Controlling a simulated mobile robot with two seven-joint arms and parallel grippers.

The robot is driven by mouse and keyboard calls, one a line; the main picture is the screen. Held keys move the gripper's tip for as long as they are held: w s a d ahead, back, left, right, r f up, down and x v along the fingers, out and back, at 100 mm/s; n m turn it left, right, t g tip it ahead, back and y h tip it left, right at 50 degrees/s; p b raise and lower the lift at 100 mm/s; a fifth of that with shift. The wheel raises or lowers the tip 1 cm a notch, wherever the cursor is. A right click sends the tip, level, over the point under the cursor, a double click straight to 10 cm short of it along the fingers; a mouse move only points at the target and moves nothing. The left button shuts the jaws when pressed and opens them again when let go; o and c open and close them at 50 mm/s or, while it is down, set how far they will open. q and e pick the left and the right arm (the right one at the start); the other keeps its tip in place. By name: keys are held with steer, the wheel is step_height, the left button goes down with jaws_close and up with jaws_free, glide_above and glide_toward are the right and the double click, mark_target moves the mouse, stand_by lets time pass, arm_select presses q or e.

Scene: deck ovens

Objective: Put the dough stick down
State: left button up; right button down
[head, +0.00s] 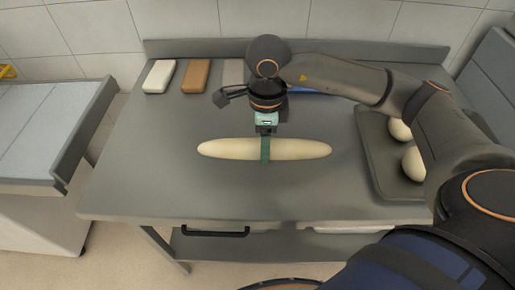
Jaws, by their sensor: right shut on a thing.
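The dough stick (225,148) is a long, pale roll with tapered ends. It lies crosswise over the middle of the grey steel table (130,185). My right gripper (265,150) comes down from above and is shut on the dough stick near its middle; a green finger shows across the front of the dough. I cannot tell whether the dough touches the table or hangs just above it. My left gripper is not in view.
A white block (159,76), a brown block (196,75) and a grey piece (232,72) lie at the back left. A dark tray (385,178) with pale dough pieces is at the right. The table's left and front left are clear. A padded surface (45,130) stands left.

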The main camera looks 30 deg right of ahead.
mark_target(256, 163)
steer(key=w+f, duration=0.2)
steer(key=f, duration=0.1)
steer(key=shift+w+a, duration=0.2)
steer(key=shift+a, duration=0.15)
steer(key=shift+f+p, duration=0.5)
steer(key=shift+f, duration=1.05)
steer(key=shift+f, duration=0.15)
steer(key=shift+c, duration=1)
jaws_free()
step_height(256, 163, up, 12)
steer(key=shift+r+b, duration=0.2)
steer(key=shift+b, duration=0.35)
